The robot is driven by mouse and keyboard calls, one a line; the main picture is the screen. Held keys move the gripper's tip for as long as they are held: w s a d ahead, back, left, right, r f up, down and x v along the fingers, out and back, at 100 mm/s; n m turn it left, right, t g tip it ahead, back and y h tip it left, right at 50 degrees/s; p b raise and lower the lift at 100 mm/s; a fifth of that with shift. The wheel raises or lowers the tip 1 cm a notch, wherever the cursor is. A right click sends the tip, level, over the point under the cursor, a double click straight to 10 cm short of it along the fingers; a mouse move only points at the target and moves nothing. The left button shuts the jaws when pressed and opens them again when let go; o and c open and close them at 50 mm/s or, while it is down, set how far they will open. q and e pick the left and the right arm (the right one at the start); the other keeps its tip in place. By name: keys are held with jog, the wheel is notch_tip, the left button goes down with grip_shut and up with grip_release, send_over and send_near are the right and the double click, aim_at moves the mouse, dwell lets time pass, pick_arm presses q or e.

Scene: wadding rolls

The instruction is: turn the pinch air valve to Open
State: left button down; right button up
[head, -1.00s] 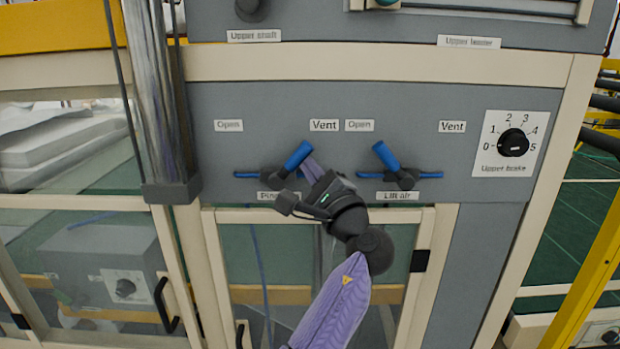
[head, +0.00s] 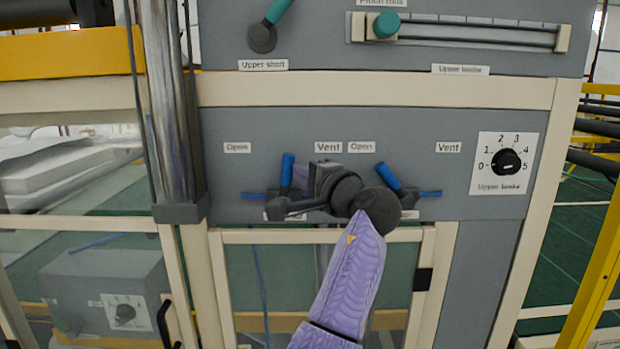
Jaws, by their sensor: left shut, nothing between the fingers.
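The pinch air valve has a blue handle (head: 287,172) that stands nearly upright on the grey panel. Its Open label (head: 237,148) is up to the left and its Vent label (head: 328,148) is up to the right. The valve's name label is mostly hidden behind my gripper. My left gripper (head: 309,177) is shut and empty, just right of the handle and very close to it. I cannot tell whether they touch. My wrist and purple forearm cover the area below and right of the valve.
The lift air valve's blue handle (head: 388,175) leans left, right behind my wrist. The upper brake dial (head: 507,162) is farther right. A metal column (head: 170,100) stands left of the panel. Above are the upper shaft lever (head: 270,25) and a slider (head: 385,25).

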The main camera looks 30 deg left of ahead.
pick_arm(q)
jog(key=a+n+h+p, duration=0.1)
jog(key=s+a+r+n+h+p, duration=0.1)
jog(key=n, duration=0.1)
jog(key=shift+s+a+r+n+g+p, duration=0.15)
jog(key=shift+n+g+p, duration=0.15)
jog(key=shift+g, duration=0.1)
jog(key=shift+s+a+f+n+h+p, duration=0.15)
jog(key=shift+s+a+n+h+p, duration=0.2)
jog(key=shift+a+n+h+p, duration=0.35)
jog(key=shift+s+a+f+n+h+p, duration=0.1)
jog(key=shift+s+a+n+h+p, duration=0.25)
jog(key=shift+a+n+h+p, duration=0.35)
jog(key=shift+d, duration=0.1)
